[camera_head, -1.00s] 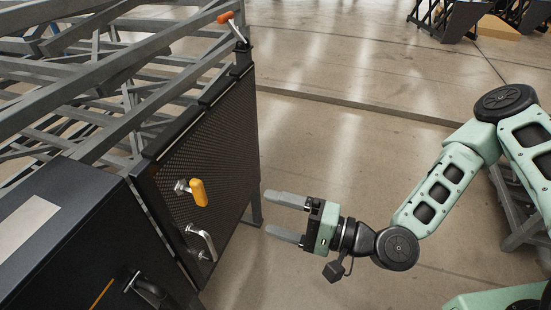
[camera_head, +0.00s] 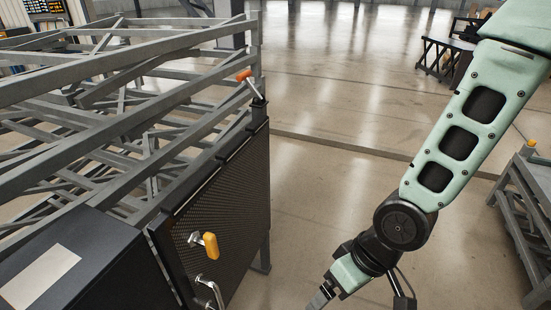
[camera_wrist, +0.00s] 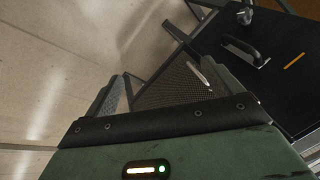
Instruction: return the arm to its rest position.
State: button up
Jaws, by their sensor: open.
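My gripper (camera_head: 322,297) is at the bottom of the head view, pointing down and left, with its fingertips partly cut off by the frame edge. In the wrist view its two grey fingers (camera_wrist: 168,88) stand apart with nothing between them. My arm rises from it to the upper right of the head view. The gripper is to the right of the black mesh panel, apart from it.
The dark mesh panel (camera_head: 224,200) carries a yellow handle (camera_head: 210,245) and a metal pull handle (camera_head: 211,290). An orange-tipped lever (camera_head: 244,76) stands on its far corner post. Grey frames (camera_head: 110,135) fill the left. Another grey frame (camera_head: 527,215) stands right. Open floor lies between.

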jog(key=s+d+r+h+p, duration=0.1)
jog(key=s+r, duration=0.2)
jog(key=r, duration=0.6)
jog(key=s+d+r+h+p, duration=0.1)
jog(key=s+r, duration=0.3)
jog(key=r, duration=0.4)
jog(key=shift+d+r+n+h, duration=0.4)
jog(key=shift+d+h, duration=0.1)
jog(key=shift+h, duration=0.2)
